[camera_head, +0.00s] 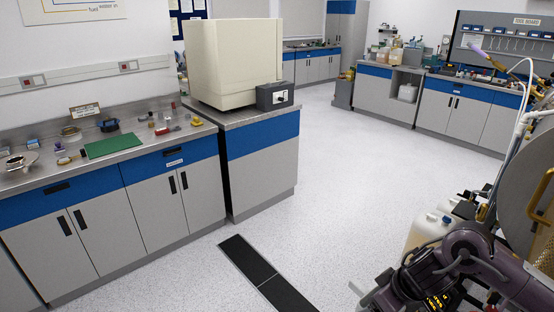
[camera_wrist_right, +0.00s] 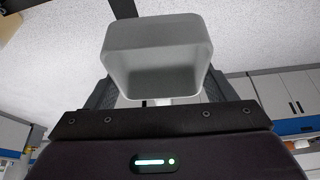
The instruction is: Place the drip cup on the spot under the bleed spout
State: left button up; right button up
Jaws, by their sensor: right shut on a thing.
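The drip cup (camera_wrist_right: 157,35) is a pale grey, square-sided cup with rounded corners, large in the right wrist view. My right gripper (camera_wrist_right: 158,92) is shut on it, with a dark finger on each side of the cup. In the head view my right arm shows at the lower right, and a pale piece at its end may be part of the cup; I cannot tell. The bleed spout and the spot under it cannot be made out. My left gripper is not in view.
A large round grey vessel (camera_head: 520,185) with a yellow handle stands close at the right, with hoses above. A whitish jug (camera_head: 425,232) is beside it behind my arm. A cluttered bench (camera_head: 40,180) runs along the left. The middle floor (camera_head: 340,190) is clear.

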jog(key=shift+m, duration=0.4)
jog(key=w+a+r, duration=0.1)
jog(key=a+r, duration=0.1)
jog(key=w+a+r+b, duration=0.1)
jog(key=a+r, duration=0.1)
jog(key=shift+w+a, duration=0.15)
jog(key=shift+w, duration=0.05)
notch_tip(320, 180, up, 13)
jog(key=m+h+b, duration=0.3)
jog(key=m, duration=0.3)
send_over(360, 282)
jog(key=s, duration=0.1)
jog(key=shift+a+r+t, duration=0.15)
jog(key=shift+r+t, duration=0.05)
jog(key=shift+t, duration=0.1)
